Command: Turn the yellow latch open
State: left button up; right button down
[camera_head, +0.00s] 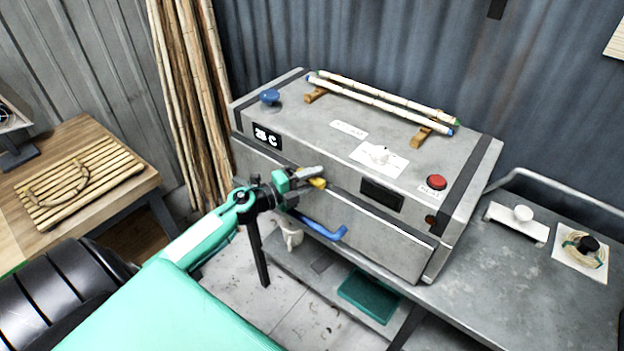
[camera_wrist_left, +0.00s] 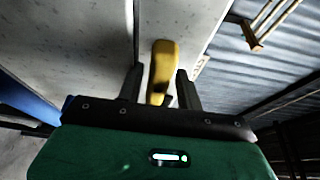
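The yellow latch (camera_head: 318,183) is on the front of the grey box (camera_head: 400,243), near its upper edge. It also shows in the left wrist view as a yellow lever (camera_wrist_left: 162,66). My left gripper (camera_head: 308,177) is at the latch. In the left wrist view its two dark fingers (camera_wrist_left: 160,86) stand apart, one on each side of the lever, with gaps visible beside it. I cannot tell whether either finger touches it. In the head view the gripper hides part of the latch. My right gripper is out of view.
A blue handle (camera_head: 322,229) sticks out from the box front below the gripper. Two canes (camera_head: 385,98) rest on wooden blocks on top, near a red button (camera_head: 436,182). A wooden table (camera_head: 95,145) stands at left. A green tray (camera_head: 369,295) lies on the lower shelf.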

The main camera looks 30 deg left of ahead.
pick_arm(q)
jog(key=shift+s+f, duration=0.1)
jog(key=shift+f, duration=0.25)
